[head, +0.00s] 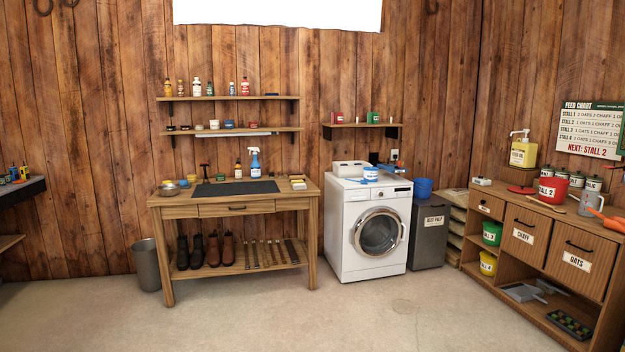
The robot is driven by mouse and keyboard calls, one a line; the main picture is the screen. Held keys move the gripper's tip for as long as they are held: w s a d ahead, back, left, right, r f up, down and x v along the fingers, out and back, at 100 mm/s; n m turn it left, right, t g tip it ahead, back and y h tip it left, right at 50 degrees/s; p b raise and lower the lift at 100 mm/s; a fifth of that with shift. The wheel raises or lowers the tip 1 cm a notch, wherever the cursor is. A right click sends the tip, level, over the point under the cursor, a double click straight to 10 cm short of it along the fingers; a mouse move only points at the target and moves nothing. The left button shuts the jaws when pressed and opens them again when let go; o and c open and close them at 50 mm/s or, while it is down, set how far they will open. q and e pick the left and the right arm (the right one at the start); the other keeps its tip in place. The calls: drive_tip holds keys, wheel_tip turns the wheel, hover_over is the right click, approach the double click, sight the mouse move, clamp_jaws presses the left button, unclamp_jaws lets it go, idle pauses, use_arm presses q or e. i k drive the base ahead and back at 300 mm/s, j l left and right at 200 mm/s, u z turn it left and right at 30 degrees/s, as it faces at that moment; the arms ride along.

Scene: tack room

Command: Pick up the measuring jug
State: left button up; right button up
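A pale grey jug (588,205) with a handle, which looks like the measuring jug, stands upright on the wooden feed counter (570,215) at the far right. An orange item (610,221) lies close beside it on its right and overlaps its edge in the picture. Neither of my grippers is in view.
A wooden workbench (176,201) with boots below stands left of centre. A white washing machine (376,240) and a grey bin (430,236) labelled beet pulp stand between it and the counter. Open concrete floor (370,315) lies in front.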

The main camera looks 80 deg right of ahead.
sight(591, 198)
drive_tip(key=z, duration=4.3)
drive_tip(key=i+j+u, duration=0.2)
drive_tip(key=i, duration=0.4)
drive_tip(key=i+l+u, duration=0.1)
drive_tip(key=i, duration=2.7)
